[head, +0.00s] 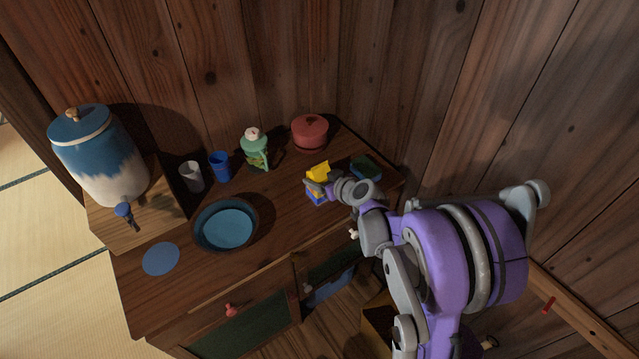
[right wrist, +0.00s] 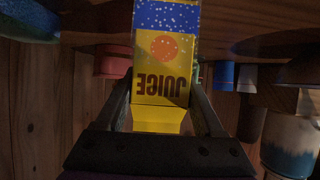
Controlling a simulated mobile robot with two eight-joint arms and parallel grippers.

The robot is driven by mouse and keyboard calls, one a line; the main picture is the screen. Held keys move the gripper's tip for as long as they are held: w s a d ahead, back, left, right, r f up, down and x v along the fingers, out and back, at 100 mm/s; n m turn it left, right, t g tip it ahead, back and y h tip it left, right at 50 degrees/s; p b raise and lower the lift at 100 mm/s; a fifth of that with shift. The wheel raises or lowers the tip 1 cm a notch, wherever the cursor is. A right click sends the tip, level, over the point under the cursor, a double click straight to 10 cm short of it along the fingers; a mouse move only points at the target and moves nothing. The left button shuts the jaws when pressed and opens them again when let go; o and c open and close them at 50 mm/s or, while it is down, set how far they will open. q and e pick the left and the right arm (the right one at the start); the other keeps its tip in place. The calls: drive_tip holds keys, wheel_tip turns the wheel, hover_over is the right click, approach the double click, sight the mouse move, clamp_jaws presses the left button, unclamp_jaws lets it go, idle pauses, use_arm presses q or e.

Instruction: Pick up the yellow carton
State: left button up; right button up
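The yellow carton (head: 318,171) is at the back right of the wooden cabinet top, partly hidden by my right gripper (head: 328,188) in the head view. In the right wrist view, the carton (right wrist: 163,80) appears upside down, with the word JUICE, an orange dot and a speckled blue band. My right gripper's fingers (right wrist: 163,100) lie along both sides of the carton and appear to touch it. I cannot tell whether the carton's base rests on the cabinet top. My left gripper is not in view.
A green bottle (head: 254,151), blue cup (head: 220,166), grey cup (head: 191,177), dark bowl (head: 199,229) and dispenser (head: 98,155) stand leftward. The cabinet top (head: 268,208) is bare between bowl and carton.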

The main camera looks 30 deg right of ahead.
clamp_jaws()
